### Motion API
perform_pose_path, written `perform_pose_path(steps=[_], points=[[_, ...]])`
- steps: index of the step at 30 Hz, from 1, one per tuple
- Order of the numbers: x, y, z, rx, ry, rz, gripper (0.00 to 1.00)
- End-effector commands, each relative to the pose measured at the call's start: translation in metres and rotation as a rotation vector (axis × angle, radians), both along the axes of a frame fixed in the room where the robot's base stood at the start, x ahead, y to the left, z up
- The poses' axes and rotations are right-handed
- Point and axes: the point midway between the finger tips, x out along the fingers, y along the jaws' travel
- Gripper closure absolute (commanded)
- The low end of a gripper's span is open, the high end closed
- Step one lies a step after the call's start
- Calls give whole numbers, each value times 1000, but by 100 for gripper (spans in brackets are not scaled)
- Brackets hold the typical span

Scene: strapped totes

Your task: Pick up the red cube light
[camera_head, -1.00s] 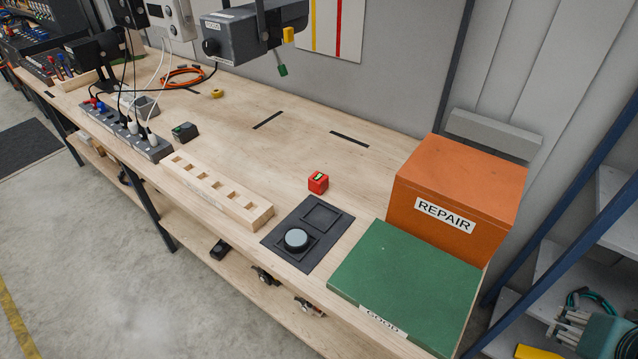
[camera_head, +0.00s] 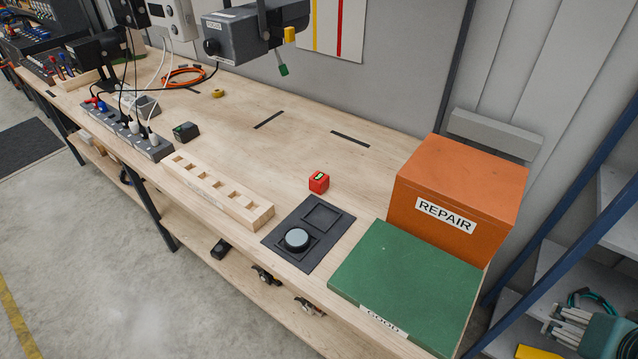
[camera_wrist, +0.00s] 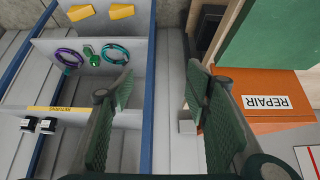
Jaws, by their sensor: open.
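The red cube light (camera_head: 319,182) sits upright on the wooden workbench (camera_head: 290,152) in the head view, behind the black pad. A small green and dark mark shows on its top.
A black pad (camera_head: 331,218) with a round grey button (camera_head: 297,239) lies in front of the cube. A slotted wooden block (camera_head: 216,190) is to its left. The green GOOD box (camera_head: 410,285) and orange REPAIR box (camera_head: 455,185) stand to its right. The bench behind is mostly clear.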

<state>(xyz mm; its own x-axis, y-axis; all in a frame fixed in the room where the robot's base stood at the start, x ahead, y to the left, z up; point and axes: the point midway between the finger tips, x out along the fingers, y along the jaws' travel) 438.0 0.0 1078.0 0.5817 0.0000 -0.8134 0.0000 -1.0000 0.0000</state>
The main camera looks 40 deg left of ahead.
Motion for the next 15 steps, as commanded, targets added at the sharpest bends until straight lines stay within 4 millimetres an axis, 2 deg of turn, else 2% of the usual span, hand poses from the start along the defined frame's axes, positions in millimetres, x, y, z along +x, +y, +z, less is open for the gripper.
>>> perform_pose_path(steps=[5, 15], points=[[0, 0, 11, 0, 0, 0, 52], [0, 0, 48, 0, 0, 0, 52]])
